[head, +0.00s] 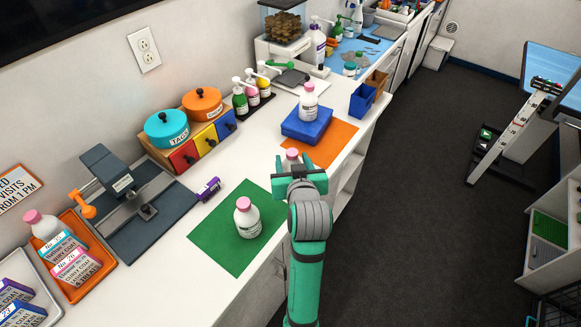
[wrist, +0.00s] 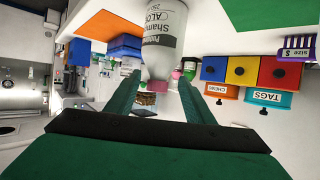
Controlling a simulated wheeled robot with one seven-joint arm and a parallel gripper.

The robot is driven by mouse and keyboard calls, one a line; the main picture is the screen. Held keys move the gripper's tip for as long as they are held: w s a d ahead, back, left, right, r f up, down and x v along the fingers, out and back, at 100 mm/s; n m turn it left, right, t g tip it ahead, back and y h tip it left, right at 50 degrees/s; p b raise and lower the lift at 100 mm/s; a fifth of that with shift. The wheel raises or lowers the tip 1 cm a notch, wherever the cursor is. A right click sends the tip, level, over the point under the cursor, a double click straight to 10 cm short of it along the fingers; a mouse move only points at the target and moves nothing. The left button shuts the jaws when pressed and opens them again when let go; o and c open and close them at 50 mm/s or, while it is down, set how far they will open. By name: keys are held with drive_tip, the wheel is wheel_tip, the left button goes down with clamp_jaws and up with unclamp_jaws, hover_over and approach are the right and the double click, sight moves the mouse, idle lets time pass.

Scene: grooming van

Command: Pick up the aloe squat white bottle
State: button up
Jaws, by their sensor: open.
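A squat white bottle (wrist: 164,42) with a pink cap shows upside down in the wrist view, its label reading "Shampoo" and "ALO". My gripper (wrist: 160,84) is open, with one finger on each side of the pink cap end; I cannot tell whether they touch it. In the head view my gripper (head: 298,176) hides most of this bottle (head: 291,157), which is by the near edge of the orange mat. Similar pink-capped bottles stand on the green mat (head: 221,252), on a blue box (head: 305,127) and in an orange tray (head: 98,284); their labels are too small to read.
The orange mat (head: 343,132) lies along the counter's front edge. Dark open floor (head: 430,200) lies right of the counter.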

drive_tip(key=shift+w+d+f, duration=0.1)
drive_tip(key=shift+w+f, duration=0.25)
drive_tip(key=shift+w, duration=0.35)
drive_tip(key=shift+r+x, duration=0.15)
drive_tip(key=shift+x, duration=1.15)
drive_tip(key=shift+r+x, duration=0.15)
drive_tip(key=shift+x, duration=1.1)
drive_tip(key=shift+w, duration=0.1)
clamp_jaws()
